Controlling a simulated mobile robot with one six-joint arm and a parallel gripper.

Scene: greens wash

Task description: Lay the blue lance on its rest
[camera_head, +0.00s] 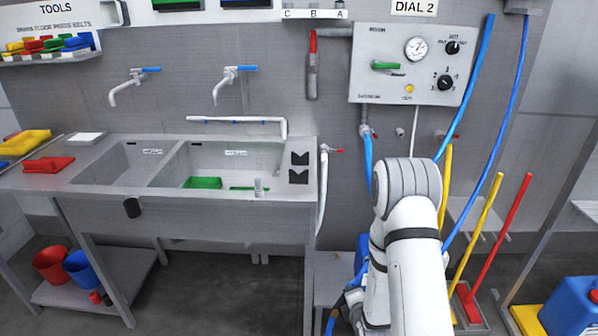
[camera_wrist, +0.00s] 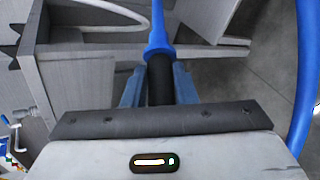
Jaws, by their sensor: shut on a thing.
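In the wrist view, my gripper (camera_wrist: 158,85) is shut around the black grip of the blue lance (camera_wrist: 158,40). The blue part runs away from the jaws towards the top of that view. In the head view my arm hides the gripper and most of the lance. Whether the lance touches anything beyond the jaws cannot be told.
The steel sink (camera_head: 215,207) holds green items. A blue hose (camera_wrist: 308,60) passes right of the gripper. A dial panel (camera_head: 412,62) is on the wall behind my arm. Yellow and red poles (camera_head: 500,235) stand at right. The floor before the sink is clear.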

